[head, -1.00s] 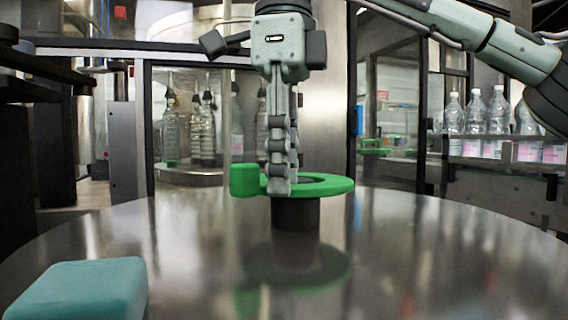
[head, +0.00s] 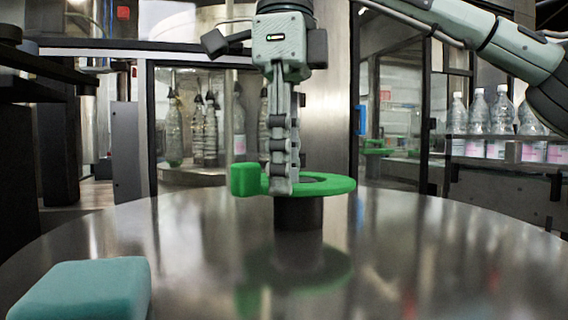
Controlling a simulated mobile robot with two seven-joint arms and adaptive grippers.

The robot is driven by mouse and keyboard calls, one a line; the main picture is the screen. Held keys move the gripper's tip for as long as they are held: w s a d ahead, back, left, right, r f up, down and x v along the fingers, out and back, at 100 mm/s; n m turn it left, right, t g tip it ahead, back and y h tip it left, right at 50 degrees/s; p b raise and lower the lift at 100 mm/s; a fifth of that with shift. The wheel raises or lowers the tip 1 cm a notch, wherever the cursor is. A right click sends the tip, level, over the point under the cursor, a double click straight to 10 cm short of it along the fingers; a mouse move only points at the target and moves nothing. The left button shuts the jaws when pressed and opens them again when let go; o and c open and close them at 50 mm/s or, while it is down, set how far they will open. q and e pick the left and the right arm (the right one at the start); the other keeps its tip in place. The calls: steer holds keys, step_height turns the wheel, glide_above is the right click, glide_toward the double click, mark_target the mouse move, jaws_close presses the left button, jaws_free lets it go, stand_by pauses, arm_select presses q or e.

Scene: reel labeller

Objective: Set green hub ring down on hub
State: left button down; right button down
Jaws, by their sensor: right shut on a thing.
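The green hub ring (head: 335,186) is a flat ring with a block-like tab (head: 245,180) on its left side. It lies level at the top of the dark cylindrical hub (head: 298,213), which stands on the round metal table. Whether the ring rests on the hub or is just above it, I cannot tell. My right gripper (head: 281,186) points straight down and is shut on the ring's near left part. Its fingers hide part of the ring. My left gripper is not in view.
The round shiny metal table (head: 430,250) is mostly clear around the hub. A teal block (head: 85,288) lies at the front left. Plastic bottles (head: 497,120) stand on a shelf at the right, and more bottles (head: 205,130) stand behind glass at the back.

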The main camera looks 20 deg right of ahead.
steer(key=shift+s+d+r, duration=0.1)
steer(key=shift+s+r, duration=0.05)
steer(key=shift+r, duration=0.1)
steer(key=c, duration=1.1)
jaws_free()
steer(key=shift+o, duration=0.2)
step_height(320, 180, up, 12)
